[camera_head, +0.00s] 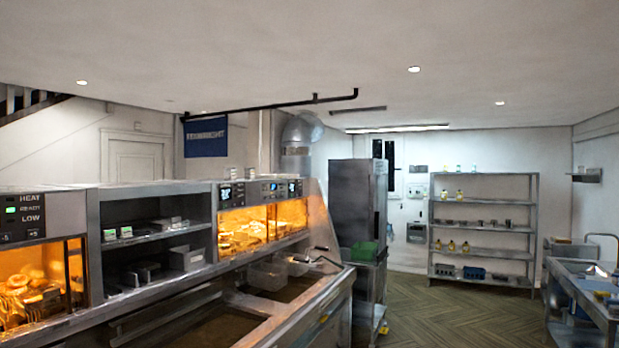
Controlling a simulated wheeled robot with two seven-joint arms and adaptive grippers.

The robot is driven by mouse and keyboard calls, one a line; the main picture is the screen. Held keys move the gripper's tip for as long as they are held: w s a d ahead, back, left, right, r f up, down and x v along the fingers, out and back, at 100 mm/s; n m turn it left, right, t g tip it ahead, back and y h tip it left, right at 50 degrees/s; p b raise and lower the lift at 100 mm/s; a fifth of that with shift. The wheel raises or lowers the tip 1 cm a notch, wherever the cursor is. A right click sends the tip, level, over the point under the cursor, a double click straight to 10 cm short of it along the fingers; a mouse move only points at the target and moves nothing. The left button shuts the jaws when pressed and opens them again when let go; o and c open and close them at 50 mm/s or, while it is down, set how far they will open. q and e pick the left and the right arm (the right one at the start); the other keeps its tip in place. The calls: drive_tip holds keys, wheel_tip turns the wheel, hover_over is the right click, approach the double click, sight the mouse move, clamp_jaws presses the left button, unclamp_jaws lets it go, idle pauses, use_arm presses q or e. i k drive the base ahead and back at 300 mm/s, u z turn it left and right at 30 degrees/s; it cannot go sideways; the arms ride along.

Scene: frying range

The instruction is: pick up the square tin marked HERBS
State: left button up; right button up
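I cannot make out a square tin marked HERBS in the head view. Small bottles and tins stand on the metal shelf rack (484,260) by the far wall, too small to read. Small boxes and containers sit in the open shelf unit (150,191) above the fryers, and no lettering on them is readable. Neither of my grippers is in view.
The frying range (290,325) with its metal rim fills the left and front. A steel table (590,285) is at right. The wooden floor (455,318) between is clear.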

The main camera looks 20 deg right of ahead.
sight(230, 173)
drive_tip(key=z, duration=0.9)
drive_tip(key=i, duration=0.9)
drive_tip(key=z, duration=0.85)
drive_tip(key=i, duration=1.45)
drive_tip(key=u, duration=0.85)
drive_tip(key=i, duration=1.05)
drive_tip(key=u, duration=1.15)
drive_tip(key=i, duration=0.2)
drive_tip(key=u, duration=0.1)
